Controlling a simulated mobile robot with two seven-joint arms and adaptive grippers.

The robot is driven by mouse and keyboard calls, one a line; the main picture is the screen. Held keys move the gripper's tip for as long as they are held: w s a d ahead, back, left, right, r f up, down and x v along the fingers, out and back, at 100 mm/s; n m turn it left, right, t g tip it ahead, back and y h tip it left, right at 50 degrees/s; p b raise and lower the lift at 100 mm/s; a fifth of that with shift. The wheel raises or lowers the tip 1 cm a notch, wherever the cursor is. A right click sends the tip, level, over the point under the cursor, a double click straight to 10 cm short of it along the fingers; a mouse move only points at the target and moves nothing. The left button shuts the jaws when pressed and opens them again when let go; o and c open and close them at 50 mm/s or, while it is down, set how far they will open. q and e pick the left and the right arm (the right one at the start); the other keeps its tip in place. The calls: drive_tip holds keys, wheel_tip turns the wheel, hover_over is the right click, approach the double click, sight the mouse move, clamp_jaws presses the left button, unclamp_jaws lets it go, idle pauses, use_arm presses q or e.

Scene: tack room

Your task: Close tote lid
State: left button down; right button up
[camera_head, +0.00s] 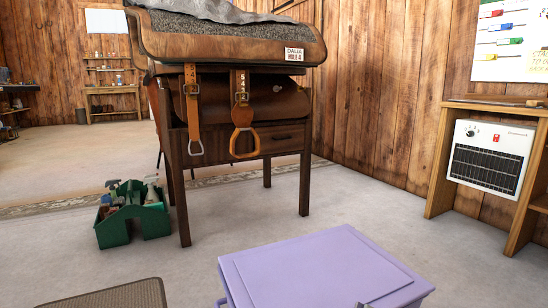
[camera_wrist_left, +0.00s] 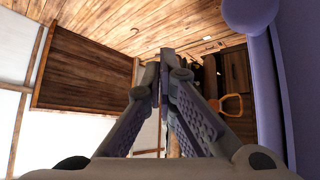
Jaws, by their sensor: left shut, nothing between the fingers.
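The purple tote (camera_head: 240,292) is at the bottom middle of the head view, cut off by the lower edge. Its broad flat lid panel (camera_head: 325,265) faces the camera; I cannot tell whether it is open or shut. In the left wrist view, a purple wall (camera_wrist_left: 303,70) with a rounded purple part (camera_wrist_left: 250,12) is at the right, apart from my left gripper. My left gripper (camera_wrist_left: 158,66) is shut and empty, its fingertips together. I cannot make it out surely in the head view. My right gripper is not in view.
A wooden saddle stand (camera_head: 178,125) with hanging straps stands behind the tote. A green tool caddy (camera_head: 133,222) is on the floor at left. A brown mat (camera_head: 115,296) lies at bottom left. A heater (camera_head: 490,157) sits in a wooden shelf at right. Floor right of the stand is clear.

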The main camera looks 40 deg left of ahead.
use_arm(q)
drive_tip(key=shift+f, duration=0.55)
drive_tip(key=shift+s, duration=0.1)
drive_tip(key=v, duration=0.7)
drive_tip(key=shift+s, duration=0.25)
